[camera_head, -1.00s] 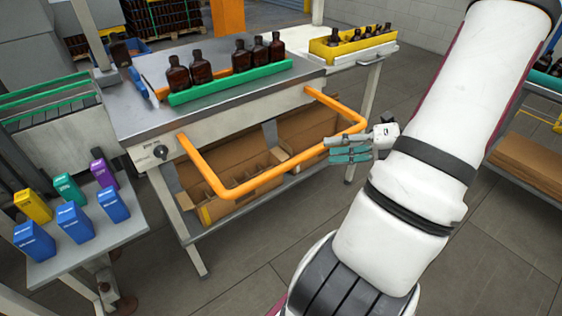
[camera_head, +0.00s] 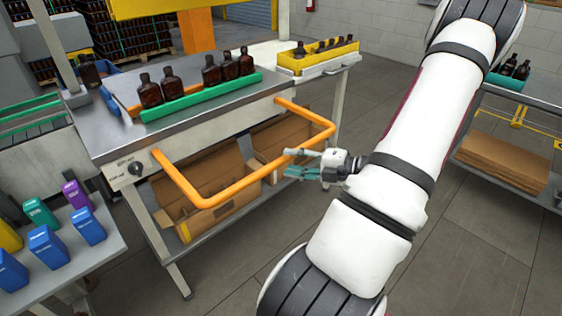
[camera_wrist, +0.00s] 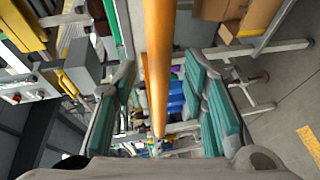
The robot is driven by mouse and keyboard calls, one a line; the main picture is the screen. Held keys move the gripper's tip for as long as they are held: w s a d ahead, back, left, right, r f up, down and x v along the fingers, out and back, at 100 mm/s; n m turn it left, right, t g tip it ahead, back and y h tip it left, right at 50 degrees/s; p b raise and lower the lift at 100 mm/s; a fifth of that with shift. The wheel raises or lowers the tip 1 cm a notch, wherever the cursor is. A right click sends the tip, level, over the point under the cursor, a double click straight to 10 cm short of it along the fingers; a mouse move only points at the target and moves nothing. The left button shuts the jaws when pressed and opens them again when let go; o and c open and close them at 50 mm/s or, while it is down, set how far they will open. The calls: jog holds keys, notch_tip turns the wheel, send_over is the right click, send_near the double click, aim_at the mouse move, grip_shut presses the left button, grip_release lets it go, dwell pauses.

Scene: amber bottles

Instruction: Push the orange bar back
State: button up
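The orange bar (camera_head: 237,187) is a U-shaped rail sticking out from the front of a metal workbench. Its arms meet the bench front, and its long front run slopes up to the right. My gripper (camera_head: 289,163) is at the right part of that front run, with its fingers open and pointing left. In the wrist view the bar (camera_wrist: 158,60) runs down the middle of the picture, between my two teal-padded fingers (camera_wrist: 160,110), with visible gaps on both sides. Contact with the bar cannot be told.
The workbench (camera_head: 110,133) carries amber bottles (camera_head: 168,84) behind a green rail (camera_head: 203,95). Cardboard boxes (camera_head: 215,176) lie beneath, behind the bar. A side table with coloured boxes (camera_head: 47,246) is at lower left. A shelf (camera_head: 505,150) stands at right. Floor between is clear.

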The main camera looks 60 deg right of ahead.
aim_at(286, 161)
jog(key=shift+x, duration=1.9)
jog(key=shift+c, duration=0.6)
grip_shut()
